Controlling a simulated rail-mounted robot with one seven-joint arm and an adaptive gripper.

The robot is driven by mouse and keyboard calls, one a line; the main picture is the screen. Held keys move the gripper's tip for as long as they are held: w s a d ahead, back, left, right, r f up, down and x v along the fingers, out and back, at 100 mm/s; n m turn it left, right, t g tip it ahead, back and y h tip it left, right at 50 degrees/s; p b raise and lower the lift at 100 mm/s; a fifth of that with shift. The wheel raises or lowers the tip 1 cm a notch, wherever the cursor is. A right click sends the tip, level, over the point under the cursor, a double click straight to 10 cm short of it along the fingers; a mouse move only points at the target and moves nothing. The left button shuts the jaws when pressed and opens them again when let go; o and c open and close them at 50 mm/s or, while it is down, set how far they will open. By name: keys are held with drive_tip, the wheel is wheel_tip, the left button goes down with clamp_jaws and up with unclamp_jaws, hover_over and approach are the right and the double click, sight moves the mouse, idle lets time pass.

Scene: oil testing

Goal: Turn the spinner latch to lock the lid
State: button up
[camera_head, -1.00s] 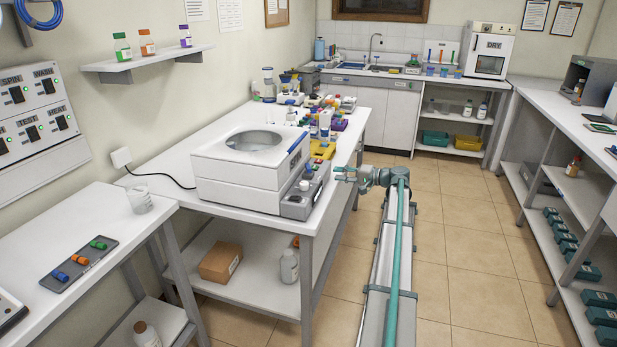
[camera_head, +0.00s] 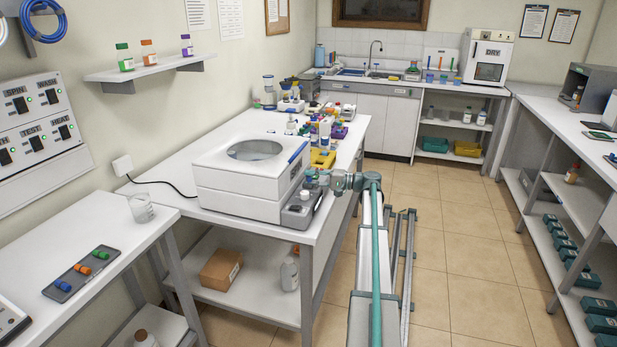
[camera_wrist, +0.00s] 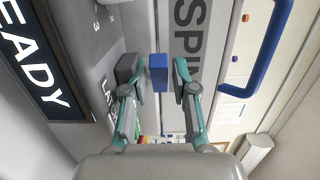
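The white spinner (camera_head: 235,200) stands on the middle bench. Its lid (camera_head: 215,155), with a round window, looks down on the body, and a blue handle (camera_head: 298,152) is on its right edge. The handle also shows at the upper right of the wrist view (camera_wrist: 262,55). A small blue latch piece (camera_wrist: 158,72) shows in the wrist view by the "SPIN" lettering. My gripper (camera_wrist: 156,78) is open, one finger on each side of the latch piece, with gaps visible. In the head view my gripper (camera_head: 322,179) is at the spinner's right side, its fingers too small to read.
A grey control block (camera_head: 300,210) adjoins the spinner's right front, below my gripper. A "READY" display (camera_wrist: 35,55) shows at the left of the wrist view. Bottles and a yellow rack (camera_head: 322,159) crowd the bench behind.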

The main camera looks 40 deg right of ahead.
drive_tip(key=shift+w+a, duration=0.4)
drive_tip(key=shift+w, duration=0.05)
clamp_jaws()
drive_tip(key=shift+s, duration=0.1)
drive_tip(key=shift+s+a+f+m+t+h+b, duration=0.1)
drive_tip(key=shift+m+t+h+b, duration=0.5)
drive_tip(key=shift+h, duration=0.15)
drive_tip(key=shift+a+f+m+t+h+b, duration=0.1)
drive_tip(key=shift+m+t+h+b, duration=0.45)
drive_tip(key=shift+h, duration=0.2)
drive_tip(key=m+t+h+b, duration=0.1)
drive_tip(key=m+h, duration=0.1)
drive_tip(key=h, duration=0.1)
drive_tip(key=shift+d+m+h+b, duration=0.1)
drive_tip(key=shift+m+h+b, duration=0.15)
drive_tip(key=shift+h+b, duration=0.1)
drive_tip(key=shift+r+m+t+h+b, duration=0.15)
drive_tip(key=shift+m+t+h+b, duration=0.2)
drive_tip(key=shift+m+h, duration=0.25)
drive_tip(key=shift+d+h, duration=0.15)
drive_tip(key=shift+h, duration=0.1)
